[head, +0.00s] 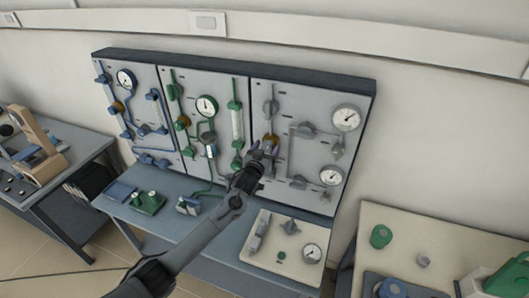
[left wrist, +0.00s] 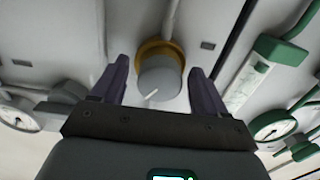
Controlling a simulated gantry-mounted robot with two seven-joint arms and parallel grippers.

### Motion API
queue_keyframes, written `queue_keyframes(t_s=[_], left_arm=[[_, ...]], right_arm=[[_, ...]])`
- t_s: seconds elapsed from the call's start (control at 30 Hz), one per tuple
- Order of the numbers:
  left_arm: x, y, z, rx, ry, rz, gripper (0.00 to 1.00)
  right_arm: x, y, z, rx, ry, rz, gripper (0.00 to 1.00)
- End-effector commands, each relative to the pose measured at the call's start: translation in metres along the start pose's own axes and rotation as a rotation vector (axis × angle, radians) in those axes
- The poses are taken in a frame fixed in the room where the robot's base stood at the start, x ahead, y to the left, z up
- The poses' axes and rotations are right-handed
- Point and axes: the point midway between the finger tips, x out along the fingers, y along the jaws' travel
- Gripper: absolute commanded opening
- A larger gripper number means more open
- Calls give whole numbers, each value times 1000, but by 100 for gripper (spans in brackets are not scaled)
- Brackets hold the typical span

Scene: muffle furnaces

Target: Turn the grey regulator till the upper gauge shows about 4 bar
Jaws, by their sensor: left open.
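The grey regulator has a brass collar and sits on the right-hand grey panel (head: 312,97). In the head view its brass collar (head: 271,139) shows just above my gripper, which partly hides it. In the left wrist view its round grey knob (left wrist: 160,80) with a white mark is between my fingers. My left gripper (head: 263,150) is open, with one finger either side of the knob and gaps on both sides. The upper gauge (head: 346,118) is at the panel's upper right; its reading is too small to tell. My right gripper is not in view.
A lower gauge (head: 331,176) and grey valves (head: 303,130) share the panel. The green-fitted panel (head: 222,85) and blue-fitted panel (head: 140,75) stand to the left. Below, a bench holds a cream board (head: 262,255) with a gauge (head: 311,253).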

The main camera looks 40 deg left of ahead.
Motion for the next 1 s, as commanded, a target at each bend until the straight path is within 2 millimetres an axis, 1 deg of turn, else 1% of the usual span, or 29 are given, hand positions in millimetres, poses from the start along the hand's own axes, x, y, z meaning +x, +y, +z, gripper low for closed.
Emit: queue_keyframes(t_s=[0.17,0.27,0.6,0.7,0.83,1.0], left_arm=[[-10,0,1,1,0,1,74],[-22,0,1,1,-2,1,74],[-76,0,1,0,-1,1,74],[-89,0,1,0,-1,1,74],[-101,0,1,1,-1,0,74],[-107,0,0,0,0,-1,74]], right_arm=[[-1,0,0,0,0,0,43],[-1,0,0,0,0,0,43],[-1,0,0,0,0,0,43],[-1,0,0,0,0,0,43],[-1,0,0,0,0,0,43],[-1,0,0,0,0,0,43]])
